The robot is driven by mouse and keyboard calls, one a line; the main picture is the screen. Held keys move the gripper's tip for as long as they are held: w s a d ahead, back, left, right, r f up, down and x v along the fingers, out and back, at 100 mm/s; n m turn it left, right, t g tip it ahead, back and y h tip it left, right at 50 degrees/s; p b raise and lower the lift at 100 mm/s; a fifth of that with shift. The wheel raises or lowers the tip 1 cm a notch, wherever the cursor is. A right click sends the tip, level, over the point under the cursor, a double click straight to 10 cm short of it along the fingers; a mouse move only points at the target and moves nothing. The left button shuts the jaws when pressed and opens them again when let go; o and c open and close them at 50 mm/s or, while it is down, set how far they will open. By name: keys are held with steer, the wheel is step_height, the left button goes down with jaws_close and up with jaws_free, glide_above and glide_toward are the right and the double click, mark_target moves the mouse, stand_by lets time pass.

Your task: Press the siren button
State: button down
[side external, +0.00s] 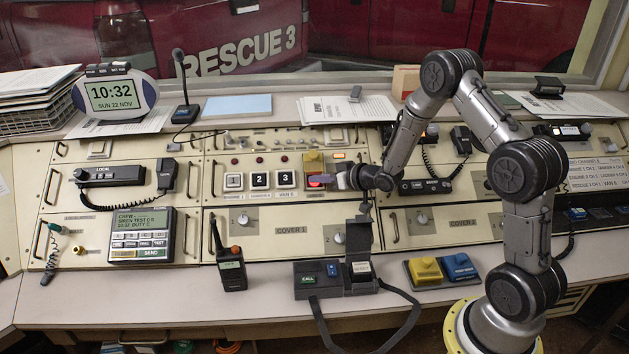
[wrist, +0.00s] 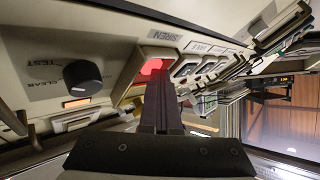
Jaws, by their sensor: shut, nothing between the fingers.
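In the wrist view the lit red button (wrist: 151,65) sits beside the SIREN label (wrist: 165,36). My gripper (side external: 338,180) is shut and empty, reaching in from the right with its tips at the button. In the wrist view the dark fingertips (wrist: 160,86) overlap the button's lower part and hide some of it. I cannot tell whether they touch it or whether it is pushed in.
Numbered buttons (side external: 260,180) lie left of the siren button. In the wrist view a black knob (wrist: 83,77) marked TEST and CLEAR is close on the left. A black box with a raised lid (side external: 361,268) and a handheld radio (side external: 231,268) stand on the desk below.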

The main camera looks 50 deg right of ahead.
steer(key=shift+f, duration=0.3)
stand_by(0.5)
steer(key=shift+s+a+r, duration=0.2)
steer(key=shift+r, duration=0.25)
steer(key=shift+s+a+r, duration=0.15)
steer(key=shift+s+r, duration=0.05)
steer(key=shift+r, duration=0.2)
steer(key=shift+r, duration=0.1)
steer(key=r, duration=0.1)
steer(key=s+a+r, duration=0.2)
steer(key=r, duration=0.1)
